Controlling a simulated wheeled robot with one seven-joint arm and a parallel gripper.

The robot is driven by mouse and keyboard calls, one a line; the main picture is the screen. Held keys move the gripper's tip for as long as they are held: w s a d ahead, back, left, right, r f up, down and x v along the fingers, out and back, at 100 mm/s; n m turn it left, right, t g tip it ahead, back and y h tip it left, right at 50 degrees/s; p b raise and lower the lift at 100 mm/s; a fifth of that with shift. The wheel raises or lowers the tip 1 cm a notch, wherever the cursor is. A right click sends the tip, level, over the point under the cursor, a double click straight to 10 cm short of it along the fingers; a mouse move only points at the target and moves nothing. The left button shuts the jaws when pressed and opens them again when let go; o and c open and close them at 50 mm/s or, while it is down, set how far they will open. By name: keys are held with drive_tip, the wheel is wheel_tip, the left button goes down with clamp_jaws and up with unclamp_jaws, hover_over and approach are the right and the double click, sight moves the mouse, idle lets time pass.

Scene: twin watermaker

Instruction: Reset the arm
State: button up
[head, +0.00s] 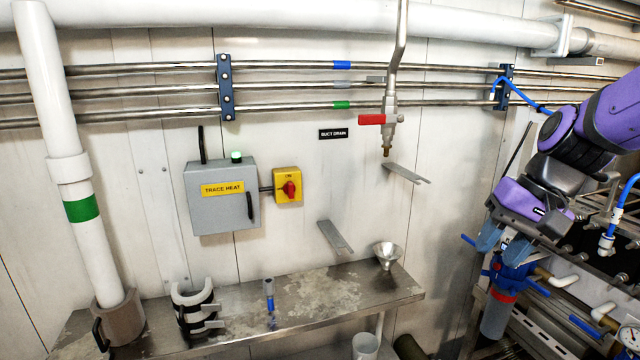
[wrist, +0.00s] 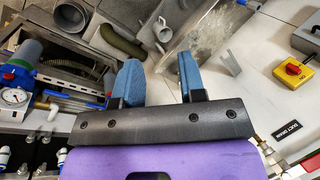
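My gripper (head: 501,241) is at the right in the head view, on my purple arm, pointing down in front of the piping and blue filter unit. In the wrist view my gripper (wrist: 159,82) shows two blue fingers set apart with nothing between them. It is open and empty. Beyond the fingertips lie the metal shelf (wrist: 205,45) and floor area, apart from the gripper. The tip contact with the filter unit (head: 497,310) cannot be judged in the head view, where the fingers overlap its top.
A metal shelf (head: 335,304) holds a funnel (head: 387,254), a blue-handled tool (head: 269,296) and clamp-like brackets (head: 194,308). Above are a trace heat box (head: 221,197), a red-yellow switch (head: 288,187) and a red-handled valve (head: 372,120). Wall space between shelf and gripper is clear.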

drive_tip(key=s+d+r+n+t+h, duration=0.1)
drive_tip(key=s+r+t+h, duration=0.1)
drive_tip(key=s, duration=0.4)
drive_tip(key=s+d+r+n+t+h, duration=0.2)
drive_tip(key=s+r, duration=0.1)
drive_tip(key=s, duration=0.3)
drive_tip(key=shift+r, duration=0.4)
drive_tip(key=shift+d, duration=0.1)
